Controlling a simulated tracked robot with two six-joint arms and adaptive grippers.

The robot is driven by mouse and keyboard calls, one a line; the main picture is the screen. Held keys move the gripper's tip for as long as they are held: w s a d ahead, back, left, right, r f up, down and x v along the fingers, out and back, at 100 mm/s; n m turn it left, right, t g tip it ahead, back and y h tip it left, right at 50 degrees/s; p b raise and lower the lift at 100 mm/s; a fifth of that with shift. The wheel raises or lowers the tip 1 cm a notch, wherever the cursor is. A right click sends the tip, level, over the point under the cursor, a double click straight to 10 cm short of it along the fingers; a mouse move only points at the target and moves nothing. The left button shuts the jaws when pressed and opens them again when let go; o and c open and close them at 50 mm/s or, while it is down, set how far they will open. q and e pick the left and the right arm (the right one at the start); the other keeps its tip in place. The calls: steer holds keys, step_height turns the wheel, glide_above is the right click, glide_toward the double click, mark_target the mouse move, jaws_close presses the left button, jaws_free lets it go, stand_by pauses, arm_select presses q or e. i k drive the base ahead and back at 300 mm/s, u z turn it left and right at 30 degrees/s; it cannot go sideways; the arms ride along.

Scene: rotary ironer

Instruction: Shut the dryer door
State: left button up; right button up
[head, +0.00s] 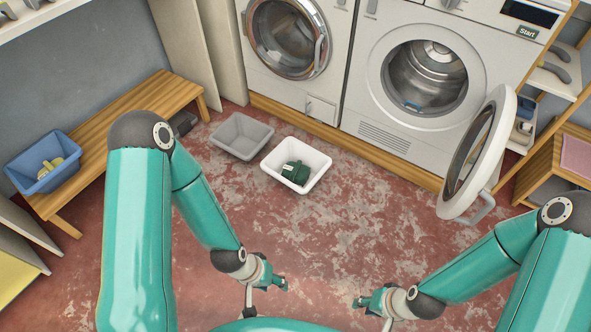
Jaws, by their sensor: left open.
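The dryer (358,115) stands at the back right in the head view, its round drum opening uncovered. The dryer door (454,196) is swung wide open to the right, white-rimmed with dark glass and a grey handle (482,208) near its lower edge. My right gripper (373,315) is below and left of the door, apart from it, empty, with its fingers spread. My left gripper (267,298) is open and empty above the floor at the bottom centre, far from the door.
A washer (262,72) with its round door shut stands left of the dryer. A grey basin (241,136) and a white basin (297,165) holding a dark green item sit on the floor. A wooden bench (125,125) with a blue basin stands left. Shelving is at right.

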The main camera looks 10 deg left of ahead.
mark_target(501, 103)
steer(key=k, duration=1.7)
steer(key=z, duration=1.2)
steer(key=i, duration=2.1)
steer(key=u, duration=1.05)
